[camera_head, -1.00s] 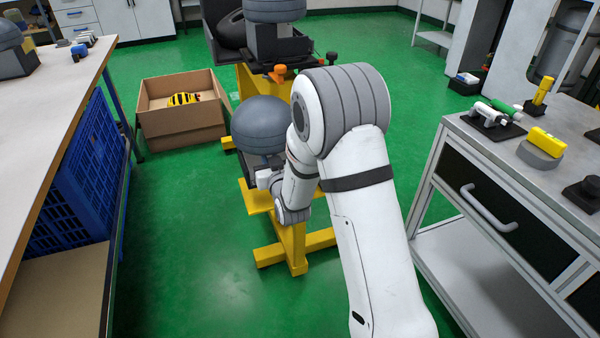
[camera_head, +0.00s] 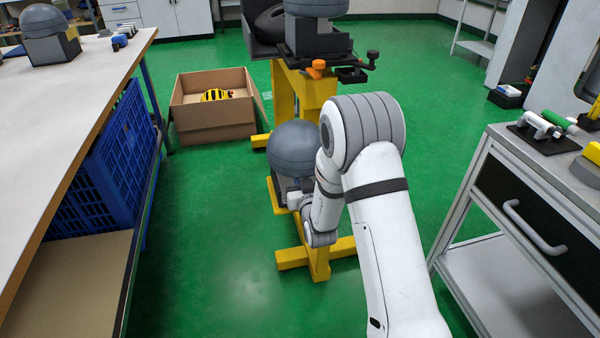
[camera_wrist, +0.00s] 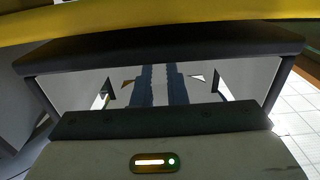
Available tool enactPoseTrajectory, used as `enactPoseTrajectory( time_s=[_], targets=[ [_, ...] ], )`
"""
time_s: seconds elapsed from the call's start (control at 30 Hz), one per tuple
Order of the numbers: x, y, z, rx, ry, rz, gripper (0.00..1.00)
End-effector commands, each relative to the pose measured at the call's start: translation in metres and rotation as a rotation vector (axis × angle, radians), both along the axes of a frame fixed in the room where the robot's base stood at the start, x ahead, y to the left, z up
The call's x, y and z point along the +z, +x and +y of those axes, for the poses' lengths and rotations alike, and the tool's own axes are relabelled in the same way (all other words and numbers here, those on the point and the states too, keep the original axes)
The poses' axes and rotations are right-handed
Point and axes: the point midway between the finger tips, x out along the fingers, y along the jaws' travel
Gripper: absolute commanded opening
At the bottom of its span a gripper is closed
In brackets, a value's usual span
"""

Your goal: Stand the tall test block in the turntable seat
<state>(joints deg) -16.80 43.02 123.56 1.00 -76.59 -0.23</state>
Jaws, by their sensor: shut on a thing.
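My gripper (camera_wrist: 160,46) shows close up in the wrist view, with its grey body and lit panel at the bottom. It is shut on a yellow thing (camera_wrist: 160,22), seen as a wide band along the top edge. This may be the tall test block, but its full shape is out of view. I cannot make out the turntable seat for certain in either view.
A yellow stand (camera_head: 319,262) with a grey dome (camera_head: 293,150) stands right by my wrist. A cardboard box (camera_head: 215,126) holds a striped thing. A workbench (camera_head: 75,85) with a blue crate (camera_head: 92,200) is left; a drawer cart (camera_head: 535,165) is right.

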Motion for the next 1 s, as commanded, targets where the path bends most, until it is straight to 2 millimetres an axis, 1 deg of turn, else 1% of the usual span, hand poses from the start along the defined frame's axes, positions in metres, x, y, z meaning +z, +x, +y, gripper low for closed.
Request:
enactPoseTrajectory(
  time_s=[0.07,0.27,0.43,0.47,0.7,0.73,1.0],
  targets=[
    [-0.0055,0.0009,0.0006,0.000,0.002,-0.007,0.00],
    [-0.0041,0.0009,0.0008,0.001,0.002,-0.009,0.00],
    [-0.0075,0.0008,0.0009,0.001,0.002,-0.009,0.00],
    [-0.0103,-0.0001,0.0007,0.001,0.000,-0.001,0.13],
    [-0.0093,-0.0002,0.0010,0.001,0.000,-0.001,0.33],
    [-0.0093,-0.0002,0.0011,0.002,0.000,-0.001,0.34],
    [-0.0072,-0.0003,0.0014,0.002,0.000,-0.001,0.34]
  ],
)
